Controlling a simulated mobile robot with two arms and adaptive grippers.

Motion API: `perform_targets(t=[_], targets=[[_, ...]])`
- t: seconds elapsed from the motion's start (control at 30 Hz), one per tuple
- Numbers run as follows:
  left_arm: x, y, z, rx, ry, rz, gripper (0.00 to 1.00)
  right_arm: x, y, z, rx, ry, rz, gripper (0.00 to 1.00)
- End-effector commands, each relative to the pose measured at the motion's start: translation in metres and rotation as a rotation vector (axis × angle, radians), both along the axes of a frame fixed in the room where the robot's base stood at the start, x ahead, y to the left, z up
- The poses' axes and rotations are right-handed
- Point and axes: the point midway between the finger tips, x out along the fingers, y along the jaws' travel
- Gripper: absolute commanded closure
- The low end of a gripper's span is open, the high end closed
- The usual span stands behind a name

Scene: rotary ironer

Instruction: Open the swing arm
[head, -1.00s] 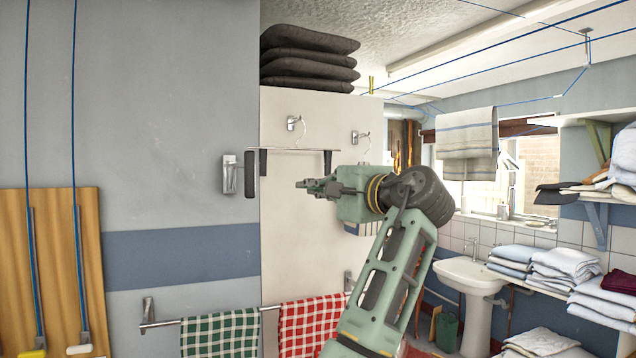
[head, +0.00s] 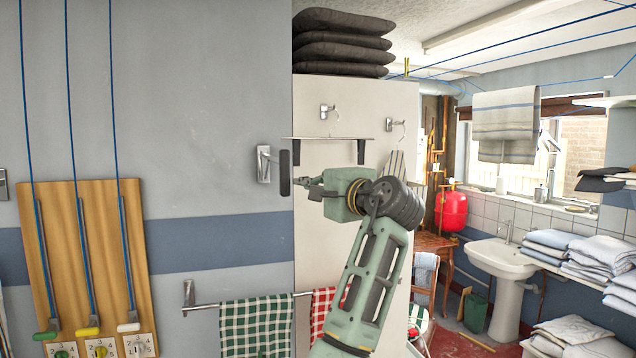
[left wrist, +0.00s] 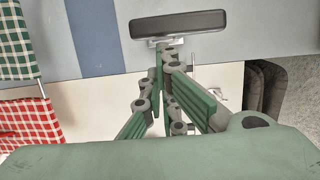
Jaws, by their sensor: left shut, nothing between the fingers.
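A black upright bar (head: 285,173) stands off the grey wall on a chrome mount (head: 263,164), near the wall's right edge. It may be the swing arm; I cannot tell for sure. In the left wrist view the black bar (left wrist: 178,23) lies across the top, with part of its chrome mount below. My left gripper (head: 300,184) is shut and empty, just right of the bar's lower part. Its fingers (left wrist: 167,52) point at the bar in the wrist view; whether they touch it is unclear. My right gripper is out of view.
A towel rail (head: 205,303) with green and red checked towels runs below. A thin shelf (head: 330,139) and hooks are on the white panel behind the gripper. A wooden board (head: 90,260) with cords hangs at left. A sink (head: 503,262) stands right.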

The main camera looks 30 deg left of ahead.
Motion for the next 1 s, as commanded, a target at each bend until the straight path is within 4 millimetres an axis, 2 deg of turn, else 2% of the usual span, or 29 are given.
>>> perform_targets(t=[0.2, 0.33, 0.57, 0.7, 0.83, 1.0], targets=[[0.000, 0.000, 0.000, 0.000, -0.001, -0.001, 1.00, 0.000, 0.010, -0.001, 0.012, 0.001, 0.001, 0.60], [-0.007, 0.006, -0.004, -0.007, -0.002, -0.024, 1.00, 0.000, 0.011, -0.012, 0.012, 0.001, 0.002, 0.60], [-0.040, 0.029, -0.007, -0.010, -0.006, -0.132, 1.00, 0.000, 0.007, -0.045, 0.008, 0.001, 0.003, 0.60], [-0.064, 0.050, -0.005, -0.005, -0.008, -0.209, 1.00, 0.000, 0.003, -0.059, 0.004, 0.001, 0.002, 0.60], [-0.081, 0.067, -0.001, -0.001, -0.004, -0.226, 1.00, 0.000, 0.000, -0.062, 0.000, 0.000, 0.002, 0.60], [-0.089, 0.075, 0.000, 0.000, -0.001, -0.229, 1.00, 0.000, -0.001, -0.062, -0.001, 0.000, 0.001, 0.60]])
